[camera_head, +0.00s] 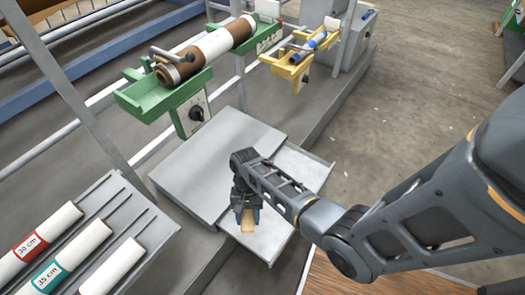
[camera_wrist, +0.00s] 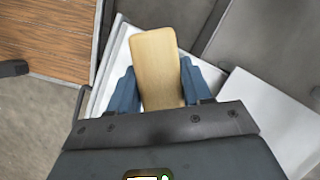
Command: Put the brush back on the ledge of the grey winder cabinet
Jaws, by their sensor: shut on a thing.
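The brush shows as a tan wooden block (camera_head: 248,222), also in the wrist view (camera_wrist: 157,62); its bristles are hidden. My gripper (camera_head: 246,213) is shut on it, with one blue finger on each side. The grey winder cabinet (camera_head: 190,165) has a flat, pale top in the middle of the head view. Its ledge (camera_head: 300,172), a light grey tray with a thin raised rim, lies at the cabinet's right side. The gripper and brush are over the ledge's front part. I cannot tell whether the brush touches it. My arm covers part of the ledge.
A green cradle (camera_head: 150,100) holds a brown-and-white roll (camera_head: 205,52) behind the cabinet. A yellow cradle (camera_head: 290,68) holds a small blue roll. A rack at lower left holds white rolls with length labels (camera_head: 45,275). Concrete floor (camera_head: 400,110) is open at right.

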